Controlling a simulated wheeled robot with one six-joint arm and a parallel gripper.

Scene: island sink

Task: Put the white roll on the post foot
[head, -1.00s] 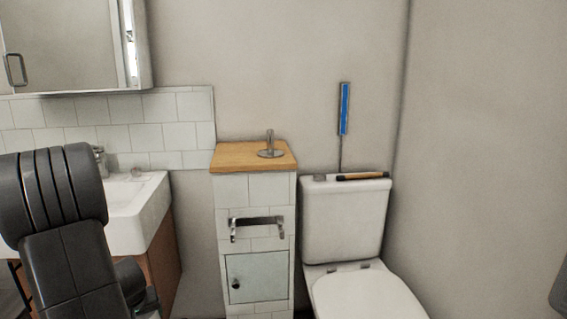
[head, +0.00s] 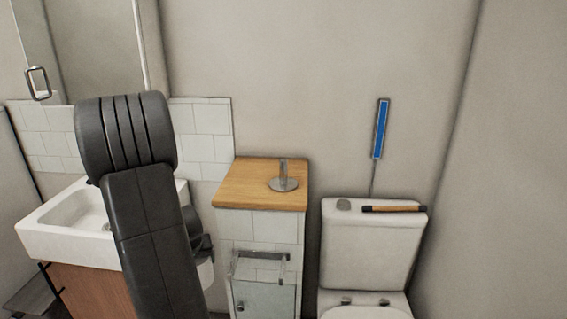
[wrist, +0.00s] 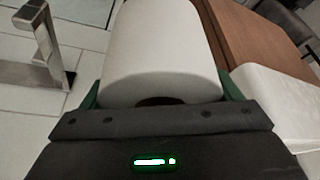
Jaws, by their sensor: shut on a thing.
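The white roll (wrist: 160,45) fills the top middle of the wrist view, its near end with a dark core hole facing the camera. My gripper (wrist: 160,88) is shut on it, with green fingers on both sides. In the head view my arm hides most of the gripper; a small white patch (head: 206,274) beside the arm is probably the roll. The post foot (head: 284,184) is a round metal disc with a short upright post, standing bare on the wooden top (head: 245,183) of the tiled pillar. The roll is left of the post foot and lower than it.
A metal holder bar (head: 263,256) juts from the pillar front; it also shows close left of the roll in the wrist view (wrist: 48,45). The sink (head: 65,225) is at left. The toilet tank (head: 370,245) stands right of the pillar, a wooden-handled tool (head: 395,209) on it.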

